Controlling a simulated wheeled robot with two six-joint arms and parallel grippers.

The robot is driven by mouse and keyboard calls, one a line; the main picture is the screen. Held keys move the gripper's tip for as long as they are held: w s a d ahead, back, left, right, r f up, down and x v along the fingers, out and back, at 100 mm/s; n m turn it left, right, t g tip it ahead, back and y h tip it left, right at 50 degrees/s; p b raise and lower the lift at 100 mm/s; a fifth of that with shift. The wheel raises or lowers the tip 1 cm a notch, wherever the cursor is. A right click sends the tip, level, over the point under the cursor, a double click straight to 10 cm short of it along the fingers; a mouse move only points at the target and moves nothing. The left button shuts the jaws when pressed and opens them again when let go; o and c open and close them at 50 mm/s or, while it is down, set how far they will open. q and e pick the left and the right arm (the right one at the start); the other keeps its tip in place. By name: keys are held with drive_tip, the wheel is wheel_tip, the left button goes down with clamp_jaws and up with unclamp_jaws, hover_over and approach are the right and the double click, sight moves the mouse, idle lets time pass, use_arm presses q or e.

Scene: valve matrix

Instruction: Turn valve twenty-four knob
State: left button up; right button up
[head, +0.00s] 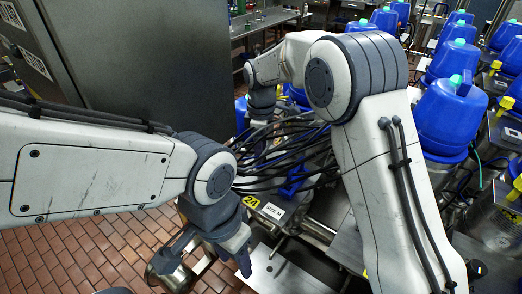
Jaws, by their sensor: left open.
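A yellow tag reading 24 (251,201) sits just right of my left wrist, with a small white label (273,211) beside it. My left gripper (215,256) points down, its dark fingers spread apart, in front of and below the tag. A shiny round metal part (170,272) shows by its left finger; I cannot tell whether they touch. I cannot make out the valve twenty-four knob for certain; my left wrist and the cables cover part of this area. My right arm reaches up and back to the left; its dark end (262,103) shows, but its fingers are unclear.
Many black cables (285,150) run between my arms, with a blue part (294,181) partly behind them. Rows of blue-capped valves (448,115) fill the right. A dark grey cabinet (150,65) stands at the upper left. Red-brown tiled floor (75,255) is open at the lower left.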

drive_tip(key=shift+f, duration=0.7)
clamp_jaws()
drive_tip(key=shift+m, duration=0.3)
drive_tip(key=m, duration=0.9)
drive_tip(key=shift+s+a+p, duration=0.1)
drive_tip(key=shift+p, duration=0.3)
drive_tip(key=shift+r, duration=0.1)
